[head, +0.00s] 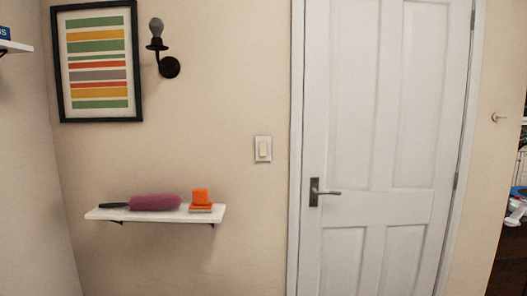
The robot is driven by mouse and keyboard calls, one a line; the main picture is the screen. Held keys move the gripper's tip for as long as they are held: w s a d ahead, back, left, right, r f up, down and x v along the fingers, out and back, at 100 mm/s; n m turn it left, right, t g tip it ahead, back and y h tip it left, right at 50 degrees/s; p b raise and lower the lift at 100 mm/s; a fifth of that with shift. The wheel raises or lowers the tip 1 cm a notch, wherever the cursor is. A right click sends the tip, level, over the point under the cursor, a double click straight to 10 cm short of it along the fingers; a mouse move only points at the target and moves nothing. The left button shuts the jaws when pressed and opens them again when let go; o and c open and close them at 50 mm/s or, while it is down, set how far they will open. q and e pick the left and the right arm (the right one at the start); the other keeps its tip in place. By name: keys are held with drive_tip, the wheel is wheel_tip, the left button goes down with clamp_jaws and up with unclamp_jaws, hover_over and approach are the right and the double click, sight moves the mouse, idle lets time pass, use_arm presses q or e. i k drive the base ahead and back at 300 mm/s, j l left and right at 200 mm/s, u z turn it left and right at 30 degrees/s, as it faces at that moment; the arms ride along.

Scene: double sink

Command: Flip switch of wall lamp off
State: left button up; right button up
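The light switch (263,149) is a pale rocker in a white wall plate, left of the door frame. Which way its rocker is tipped is too small to tell. The wall lamp (160,47) is a dark sconce with a bare grey bulb, up and to the left of the switch, beside a framed picture. The bulb looks dark, with no glow. Neither of my grippers shows in the head view.
A white wall shelf (105,214) below and left of the switch holds a purple rolled item (155,202) and an orange object (200,197). A closed white door (385,120) with a dark handle (316,192) stands right of the switch. A striped picture (98,62) hangs at upper left.

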sight(262, 145)
drive_tip(key=i+l, duration=0.2)
drive_tip(key=i, duration=0.25)
drive_tip(key=i+l, duration=0.2)
drive_tip(key=i, duration=0.25)
drive_tip(key=i+l, duration=0.2)
drive_tip(key=i, duration=0.3)
drive_tip(key=i+l, duration=0.2)
drive_tip(key=i, duration=0.25)
drive_tip(key=i+l, duration=0.15)
drive_tip(key=i, duration=0.3)
drive_tip(key=u, duration=0.05)
